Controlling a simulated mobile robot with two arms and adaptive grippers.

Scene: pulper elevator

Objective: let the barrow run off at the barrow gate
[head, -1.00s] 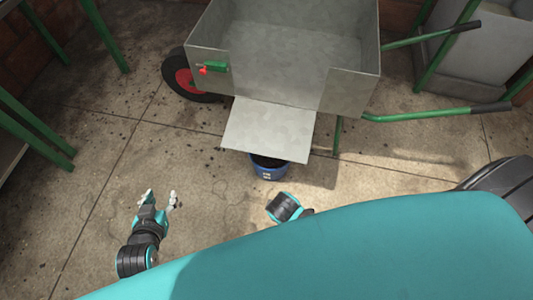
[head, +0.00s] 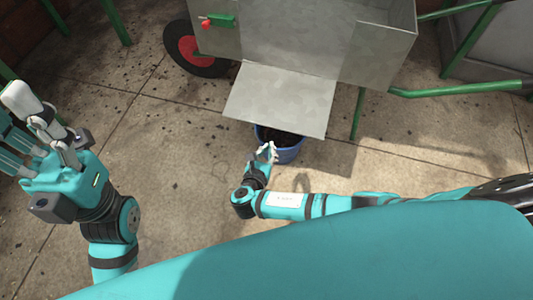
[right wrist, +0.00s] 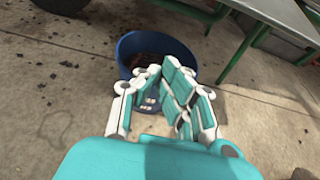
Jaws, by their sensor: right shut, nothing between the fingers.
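The grey metal barrow (head: 295,35) stands at the top of the head view, cut off by the edge. Its gate, a flat grey plate (head: 280,98), hangs open and slopes down over a blue bucket (head: 288,155). A green latch with a red knob (head: 217,21) sits on the barrow's front left. My right gripper (head: 267,150) is shut and empty, in front of the bucket. In the right wrist view its fingers (right wrist: 165,100) overlap the bucket (right wrist: 150,45), which holds dark stuff. My left gripper (head: 35,125) is open and empty at the left, well away from the barrow.
The barrow's wheel (head: 198,52) has a black tyre and red hub. Its green handles (head: 455,90) reach right. Green legs stand at the upper left, and a grey container (head: 490,45) at the upper right. Stained concrete floor (head: 180,160) is bare between my arms.

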